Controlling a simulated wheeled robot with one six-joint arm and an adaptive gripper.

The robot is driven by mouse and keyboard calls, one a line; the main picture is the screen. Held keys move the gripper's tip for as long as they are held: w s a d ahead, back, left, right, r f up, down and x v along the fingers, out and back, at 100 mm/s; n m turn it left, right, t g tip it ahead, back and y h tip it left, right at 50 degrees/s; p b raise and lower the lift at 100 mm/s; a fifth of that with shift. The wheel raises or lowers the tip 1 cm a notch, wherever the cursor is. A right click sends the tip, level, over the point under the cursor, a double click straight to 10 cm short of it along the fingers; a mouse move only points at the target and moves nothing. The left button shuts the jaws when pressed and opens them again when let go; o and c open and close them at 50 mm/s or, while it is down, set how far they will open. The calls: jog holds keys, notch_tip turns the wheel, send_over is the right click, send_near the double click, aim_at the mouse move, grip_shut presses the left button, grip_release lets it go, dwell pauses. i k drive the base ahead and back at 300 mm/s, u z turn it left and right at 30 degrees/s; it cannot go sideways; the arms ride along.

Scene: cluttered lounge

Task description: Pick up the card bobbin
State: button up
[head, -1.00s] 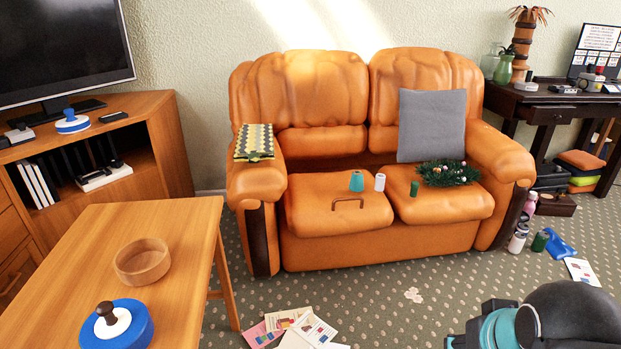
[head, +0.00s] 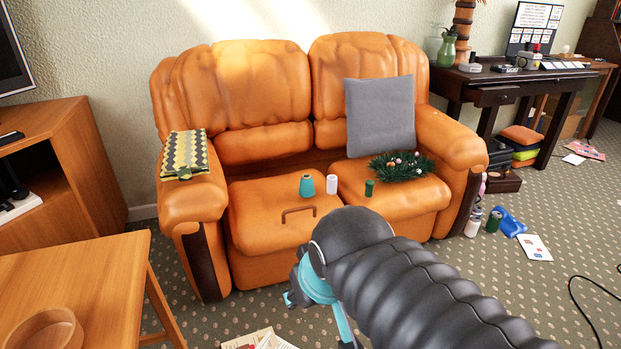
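I cannot make out a card bobbin for certain. On the orange sofa seat (head: 262,217) stand a teal thread cone (head: 306,186), a white spool (head: 332,184) and a small green spool (head: 369,187), all upright. A brown handle-shaped piece (head: 298,211) lies in front of the teal cone. A green item (head: 184,173) lies on the patterned cloth on the left armrest. My gripper (head: 318,300) shows partly, with turquoise parts, in front of the sofa. My dark arm covers much of it, so its fingers are unclear and nothing held is visible.
A wooden table (head: 95,275) with a wooden bowl (head: 45,330) stands front left. A wreath (head: 402,166) and grey cushion (head: 380,116) sit on the right of the sofa. Papers (head: 262,340) lie on the floor below. Bottles and a blue item (head: 510,224) lie right.

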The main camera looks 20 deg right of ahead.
aim_at(332, 185)
jog(key=z, duration=0.25)
jog(key=i, duration=0.75)
jog(key=z, duration=1.1)
jog(key=i, duration=0.4)
jog(key=z, duration=0.5)
